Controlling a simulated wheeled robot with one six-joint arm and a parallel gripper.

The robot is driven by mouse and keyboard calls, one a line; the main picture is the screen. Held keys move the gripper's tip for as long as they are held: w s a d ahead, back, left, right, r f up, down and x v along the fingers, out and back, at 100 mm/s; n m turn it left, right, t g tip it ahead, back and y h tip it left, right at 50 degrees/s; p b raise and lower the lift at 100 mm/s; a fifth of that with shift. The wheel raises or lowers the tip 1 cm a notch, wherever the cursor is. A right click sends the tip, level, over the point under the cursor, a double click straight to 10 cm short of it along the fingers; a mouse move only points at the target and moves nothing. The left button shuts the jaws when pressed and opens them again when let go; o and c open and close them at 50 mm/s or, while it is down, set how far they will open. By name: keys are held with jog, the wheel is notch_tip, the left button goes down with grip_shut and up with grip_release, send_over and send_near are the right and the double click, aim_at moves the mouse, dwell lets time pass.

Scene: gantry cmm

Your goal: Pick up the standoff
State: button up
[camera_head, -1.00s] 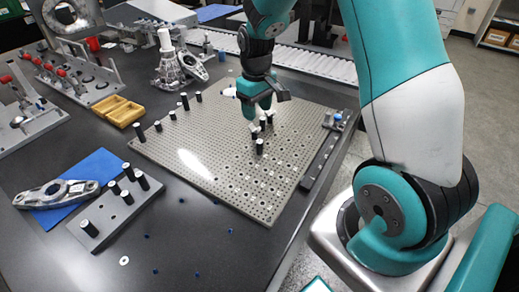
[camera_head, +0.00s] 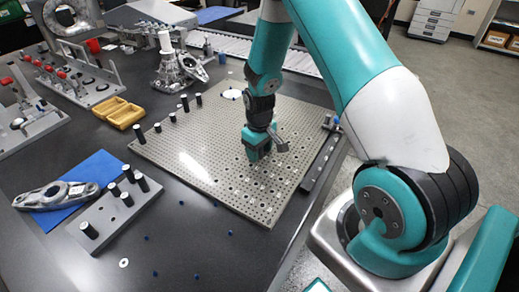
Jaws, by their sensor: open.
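Several black standoffs with pale tops stand upright. Some form a row along the left edge of the perforated plate (camera_head: 205,150), such as one standoff (camera_head: 158,127) and another standoff (camera_head: 185,103). Others stand in the grey block (camera_head: 118,217) at lower left, such as a standoff (camera_head: 142,183). My gripper (camera_head: 255,160) is open, low over the right-middle of the plate. The standoffs seen there earlier are hidden behind my gripper and wrist. I cannot tell whether one lies between the jaws.
A metal casting (camera_head: 60,193) lies on a blue mat (camera_head: 98,166) at left. A yellow tray (camera_head: 122,115) is behind it. A dark rail (camera_head: 320,163) runs along the plate's right side. Small blue bits and a washer (camera_head: 124,263) lie on the front table, otherwise clear.

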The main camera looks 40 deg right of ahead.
grip_shut()
jog(key=shift+r, duration=0.1)
